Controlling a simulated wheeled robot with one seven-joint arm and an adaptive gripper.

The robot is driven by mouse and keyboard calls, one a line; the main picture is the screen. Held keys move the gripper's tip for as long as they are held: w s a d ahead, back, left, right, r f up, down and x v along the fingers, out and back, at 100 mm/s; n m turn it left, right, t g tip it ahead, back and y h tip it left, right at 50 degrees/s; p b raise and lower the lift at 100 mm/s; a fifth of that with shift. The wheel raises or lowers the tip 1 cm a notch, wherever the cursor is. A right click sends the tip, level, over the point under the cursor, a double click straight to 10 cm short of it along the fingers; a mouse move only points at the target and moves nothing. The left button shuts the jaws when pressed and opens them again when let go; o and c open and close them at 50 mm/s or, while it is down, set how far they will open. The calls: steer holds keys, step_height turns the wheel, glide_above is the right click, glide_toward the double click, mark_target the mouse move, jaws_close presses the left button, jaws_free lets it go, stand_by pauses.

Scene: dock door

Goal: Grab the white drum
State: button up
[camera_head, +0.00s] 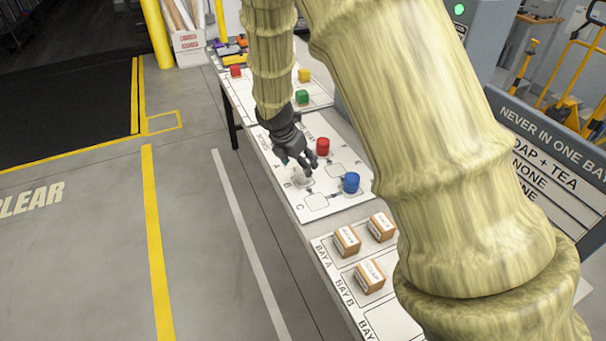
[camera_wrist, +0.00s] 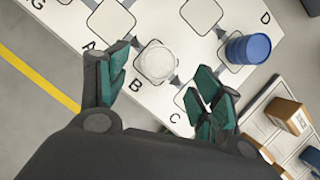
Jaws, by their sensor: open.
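The white drum (camera_wrist: 156,62) stands on the white board by the letter B, between the fingertips of my gripper in the wrist view and slightly beyond them. My gripper (camera_wrist: 165,88) is open, with green-padded fingers on either side, and nothing is held. In the head view my gripper (camera_head: 305,170) hangs low over the board, and the drum (camera_head: 303,181) shows only as a pale shape beneath the fingers. I cannot tell whether any finger touches it.
A blue drum (camera_head: 351,183) and a red drum (camera_head: 323,147) stand close by on the board (camera_head: 338,206). Several small boxes (camera_head: 370,276) sit in the bays nearer me. Red, green (camera_head: 301,97) and yellow blocks lie farther back. The floor left of the table is clear.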

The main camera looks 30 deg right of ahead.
mark_target(303, 174)
steer(key=shift+p+x, duration=0.55)
steer(key=shift+x, duration=2.55)
steer(key=shift+a, duration=0.1)
steer(key=c, duration=1.1)
steer(key=shift+r, duration=0.1)
steer(key=shift+c, duration=0.2)
